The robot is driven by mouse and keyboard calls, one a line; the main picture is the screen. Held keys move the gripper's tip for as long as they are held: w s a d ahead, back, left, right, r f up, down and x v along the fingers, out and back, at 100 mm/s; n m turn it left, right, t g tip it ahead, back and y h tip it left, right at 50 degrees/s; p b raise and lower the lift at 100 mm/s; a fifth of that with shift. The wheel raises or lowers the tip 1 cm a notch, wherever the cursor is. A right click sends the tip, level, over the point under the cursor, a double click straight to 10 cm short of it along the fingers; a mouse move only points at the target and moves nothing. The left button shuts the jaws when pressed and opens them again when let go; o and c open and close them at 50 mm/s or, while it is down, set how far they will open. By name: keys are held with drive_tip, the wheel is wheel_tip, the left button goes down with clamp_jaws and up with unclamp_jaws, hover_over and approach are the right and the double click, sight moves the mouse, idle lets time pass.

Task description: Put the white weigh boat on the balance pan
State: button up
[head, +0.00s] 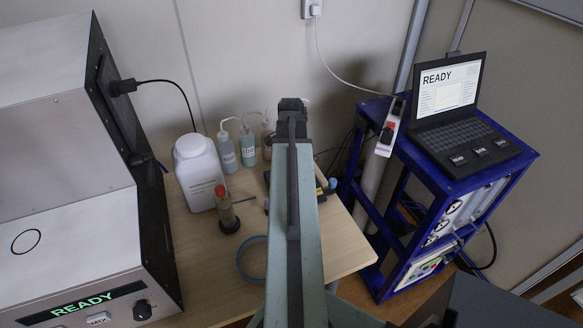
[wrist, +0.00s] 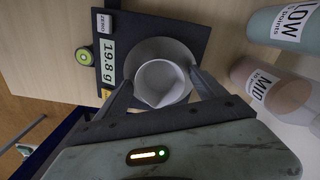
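The white weigh boat (wrist: 162,84) is a small round cup with a pouring lip. In the wrist view it appears to sit upright on the round grey balance pan (wrist: 166,46), near its middle. The dark balance (wrist: 185,25) has a display (wrist: 107,62) that reads about 19.8 g. My gripper (wrist: 160,78) has one finger on each side of the boat. Its fingertips look slightly apart from the boat's wall, with narrow gaps. In the head view my arm hides the boat, the pan and the fingertips.
Bottles labelled LOW (wrist: 290,28) and MID (wrist: 265,82) stand close to the right of the balance. A green-ringed round item (wrist: 84,57) lies at its left. In the head view a white jar (head: 200,175) and red-capped tube (head: 227,212) stand left of my arm.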

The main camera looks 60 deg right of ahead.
drive_tip(key=shift+r, duration=0.1)
wheel_tip(320, 180, up, 12)
drive_tip(key=p, duration=1.2)
drive_tip(key=shift+r, duration=0.15)
